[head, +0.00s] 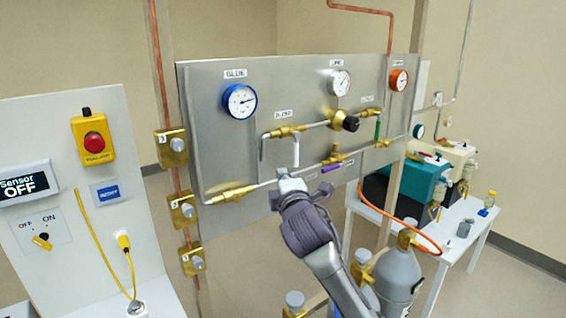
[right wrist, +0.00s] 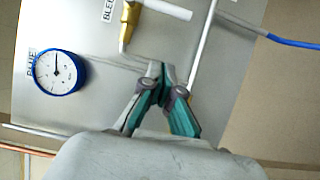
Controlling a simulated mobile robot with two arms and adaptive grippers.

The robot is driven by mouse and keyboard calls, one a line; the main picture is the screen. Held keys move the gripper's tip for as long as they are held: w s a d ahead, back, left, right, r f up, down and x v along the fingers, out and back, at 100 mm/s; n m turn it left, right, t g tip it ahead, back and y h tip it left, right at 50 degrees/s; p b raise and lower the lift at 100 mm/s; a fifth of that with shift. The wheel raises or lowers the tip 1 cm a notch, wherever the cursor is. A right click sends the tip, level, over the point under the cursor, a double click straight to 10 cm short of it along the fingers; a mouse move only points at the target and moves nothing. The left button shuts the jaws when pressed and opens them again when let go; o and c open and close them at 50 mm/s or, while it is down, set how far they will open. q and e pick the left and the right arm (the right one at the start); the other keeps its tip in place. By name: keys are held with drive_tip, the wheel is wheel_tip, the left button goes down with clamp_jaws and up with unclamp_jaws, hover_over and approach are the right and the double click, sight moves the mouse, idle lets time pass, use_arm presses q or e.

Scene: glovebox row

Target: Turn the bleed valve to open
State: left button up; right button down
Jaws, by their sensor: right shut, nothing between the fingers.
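The bleed valve (head: 289,131) is a brass body on a thin pipe of the grey panel, under a small label. Its white lever (head: 295,152) hangs straight down, across the pipe line. In the right wrist view the picture is turned: the brass valve (right wrist: 130,25) is at the top and its white lever (right wrist: 168,10) points right. My right gripper (head: 296,178) is in front of the panel, just below the lever. Its teal fingers (right wrist: 160,78) are closed together and empty, apart from the lever in the wrist view. My left gripper is not in view.
A blue gauge (head: 239,101), a white gauge (head: 339,83) and an orange gauge (head: 399,80) are on the panel. Nearby are a black knob (head: 351,123), a purple-blue lever (head: 331,168) and a green lever (head: 378,129). A gas cylinder (head: 400,270) stands below right.

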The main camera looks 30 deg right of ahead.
sight(297, 161)
drive_tip(key=w+d+p, duration=0.3)
drive_tip(key=w+d, duration=0.3)
drive_tip(key=shift+w+d, duration=0.3)
drive_tip(key=shift+w, duration=0.1)
drive_tip(key=shift+d+f+n+t+b, duration=0.2)
drive_tip(key=shift+d+n+t+b, duration=0.15)
drive_tip(key=shift+n, duration=0.25)
drive_tip(key=shift+w+d+f+n+t+b, duration=0.1)
drive_tip(key=shift+d+f+n+t+b, duration=0.15)
drive_tip(key=shift+d+n+b, duration=0.35)
drive_tip(key=shift+d+f+n+t+b, duration=0.1)
drive_tip(key=shift+d+n+t+b, duration=0.2)
drive_tip(key=shift+n, duration=0.4)
drive_tip(key=d+r+n+t+y+b, duration=0.4)
drive_tip(key=d+n+y+b, duration=0.3)
drive_tip(key=n+b, duration=0.7)
drive_tip(key=shift+w+r+n+y, duration=0.25)
drive_tip(key=shift+n+y, duration=0.45)
drive_tip(key=shift+n, duration=2.2)
